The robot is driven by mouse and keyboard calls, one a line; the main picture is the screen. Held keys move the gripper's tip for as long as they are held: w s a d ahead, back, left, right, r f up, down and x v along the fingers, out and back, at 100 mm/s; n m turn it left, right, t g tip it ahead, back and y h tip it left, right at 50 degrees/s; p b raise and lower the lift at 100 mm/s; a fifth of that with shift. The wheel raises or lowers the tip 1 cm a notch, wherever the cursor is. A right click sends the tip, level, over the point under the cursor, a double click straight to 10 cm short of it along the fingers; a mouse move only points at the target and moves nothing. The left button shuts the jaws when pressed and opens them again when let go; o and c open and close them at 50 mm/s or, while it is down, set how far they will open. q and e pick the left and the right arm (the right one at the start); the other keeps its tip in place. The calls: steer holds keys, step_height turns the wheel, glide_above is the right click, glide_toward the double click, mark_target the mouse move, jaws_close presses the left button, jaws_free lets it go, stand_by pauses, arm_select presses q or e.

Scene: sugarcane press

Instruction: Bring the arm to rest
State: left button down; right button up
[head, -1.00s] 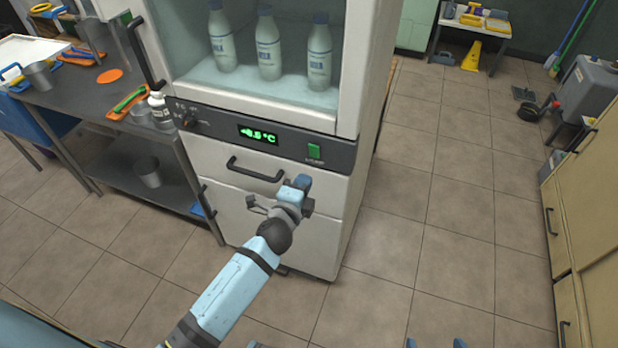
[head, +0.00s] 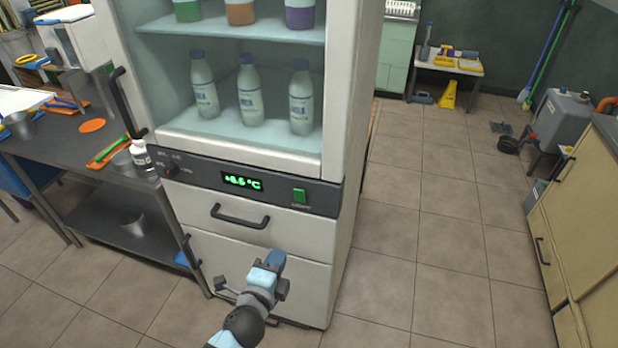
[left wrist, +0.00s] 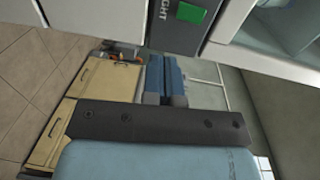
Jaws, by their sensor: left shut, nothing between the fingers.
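My left gripper (head: 272,262) is shut and empty. It is in front of the lower drawer of the white refrigerated cabinet (head: 345,120), with my arm reaching up from the bottom edge of the head view. Its blue fingers (left wrist: 165,80) lie together in the left wrist view, with nothing between them. Whether the gripper touches the cabinet front, I cannot tell. The cabinet's green switch (head: 299,196) shows above and to the right of the gripper. It also shows at the top of the left wrist view (left wrist: 191,12). My right gripper is not in view.
White bottles (head: 250,92) stand inside the cabinet. The upper drawer has a dark handle (head: 240,217). A steel table (head: 65,150) with tools stands at left. Beige cupboards (head: 580,210) and a grey machine (head: 560,125) stand at right. The tiled floor (head: 430,220) between is clear.

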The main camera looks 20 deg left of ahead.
arm_select(q)
steer(key=s+f+n+g+h, duration=0.1)
steer(key=s+f+n+g, duration=0.2)
steer(key=s+f+n, duration=0.4)
steer(key=s+f+n+g+h, duration=0.2)
steer(key=s+f+n+g, duration=0.15)
steer(key=s+n, duration=0.55)
step_height(320, 180, up, 10)
steer(key=a+p, duration=0.1)
steer(key=p, duration=1.1)
steer(key=shift+a+m, duration=0.15)
steer(key=shift+m, duration=0.15)
steer(key=shift+w+t, duration=0.1)
steer(key=shift+t, duration=0.15)
